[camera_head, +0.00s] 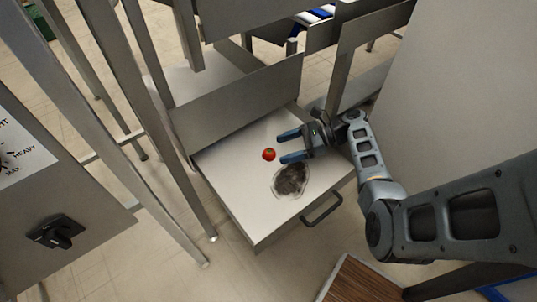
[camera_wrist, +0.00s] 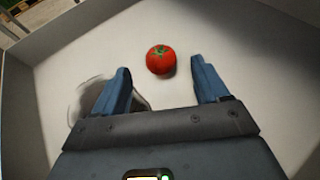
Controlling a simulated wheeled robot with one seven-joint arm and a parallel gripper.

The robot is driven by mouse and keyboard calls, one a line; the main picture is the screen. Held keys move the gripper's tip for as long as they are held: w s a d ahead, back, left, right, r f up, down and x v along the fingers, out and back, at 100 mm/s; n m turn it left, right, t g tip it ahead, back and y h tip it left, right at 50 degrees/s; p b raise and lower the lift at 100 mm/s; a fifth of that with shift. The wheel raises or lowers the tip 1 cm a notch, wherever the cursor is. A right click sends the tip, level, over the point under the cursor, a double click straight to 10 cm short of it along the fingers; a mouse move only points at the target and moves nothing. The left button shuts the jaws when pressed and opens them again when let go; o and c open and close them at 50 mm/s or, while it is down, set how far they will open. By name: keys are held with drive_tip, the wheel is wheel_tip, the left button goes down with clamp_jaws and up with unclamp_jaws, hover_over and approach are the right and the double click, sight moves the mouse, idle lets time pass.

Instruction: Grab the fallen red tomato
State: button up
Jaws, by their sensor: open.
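The red tomato (camera_head: 269,155) with a green stem lies on the white floor of an open drawer (camera_head: 225,172). In the wrist view the tomato (camera_wrist: 161,60) sits just beyond the fingertips, roughly centred between them. My gripper (camera_head: 286,146) is open and empty, reaching into the drawer from the right with its blue fingers pointing at the tomato. In the wrist view the two fingers of my gripper (camera_wrist: 160,75) are spread apart on either side of a bare strip of drawer floor. No contact with the tomato shows.
A dark, fuzzy patch in a clear round outline (camera_head: 290,179) lies in the drawer near the gripper. The drawer has a handle (camera_head: 322,208) at its front. Metal posts (camera_head: 165,110) stand at the left, and a panel with a black knob (camera_head: 56,232) is further left.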

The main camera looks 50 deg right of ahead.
sight(274, 152)
drive_tip(key=x, duration=0.4)
drive_tip(key=shift+w+f, duration=0.15)
drive_tip(key=shift+f, duration=0.05)
drive_tip(key=c, duration=1.1)
drive_tip(key=shift+r, duration=0.1)
drive_tip(key=shift+c, duration=0.2)
